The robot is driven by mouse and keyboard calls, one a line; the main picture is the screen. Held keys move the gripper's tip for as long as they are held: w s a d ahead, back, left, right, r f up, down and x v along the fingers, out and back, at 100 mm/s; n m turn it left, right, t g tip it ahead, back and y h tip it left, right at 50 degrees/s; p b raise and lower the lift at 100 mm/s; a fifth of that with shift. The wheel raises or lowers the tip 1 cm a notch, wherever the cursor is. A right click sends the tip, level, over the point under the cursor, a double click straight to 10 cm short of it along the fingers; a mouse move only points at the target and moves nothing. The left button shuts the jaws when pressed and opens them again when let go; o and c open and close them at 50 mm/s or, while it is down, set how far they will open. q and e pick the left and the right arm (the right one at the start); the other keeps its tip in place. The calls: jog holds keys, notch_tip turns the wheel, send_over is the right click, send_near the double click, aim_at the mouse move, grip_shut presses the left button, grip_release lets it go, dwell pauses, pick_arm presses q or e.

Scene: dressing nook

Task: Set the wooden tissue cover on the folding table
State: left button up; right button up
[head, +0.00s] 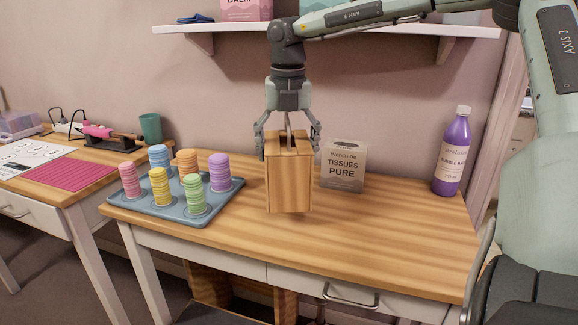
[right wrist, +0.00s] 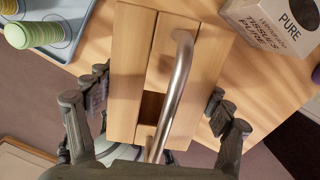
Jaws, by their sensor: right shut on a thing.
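The wooden tissue cover (head: 288,185) is an upright box of light wood with a slot in its top and a curved metal handle (right wrist: 180,85). My right gripper (head: 288,150) comes down from above with a finger on either side of the cover's top and is shut on it. In the right wrist view, the fingers flank the cover (right wrist: 128,75). The cover is over the wooden-topped table (head: 370,235); I cannot tell whether its base touches. No table in view is clearly a folding table. My left gripper is not in view.
A tissue box (head: 343,167) stands just right of the cover. A blue-grey tray (head: 170,212) with several colored stacks lies left, and a purple bottle (head: 452,155) stands at the right. The front right tabletop is clear. A white shelf (head: 400,30) hangs above.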

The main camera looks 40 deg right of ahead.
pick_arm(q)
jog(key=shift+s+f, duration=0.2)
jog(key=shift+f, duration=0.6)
pick_arm(e)
jog(key=f, duration=0.4)
jog(key=shift+d+f, duration=0.1)
jog(key=shift+d, duration=0.15)
jog(key=shift+f, duration=0.1)
jog(key=o, duration=0.9)
jog(key=shift+o, duration=2.2)
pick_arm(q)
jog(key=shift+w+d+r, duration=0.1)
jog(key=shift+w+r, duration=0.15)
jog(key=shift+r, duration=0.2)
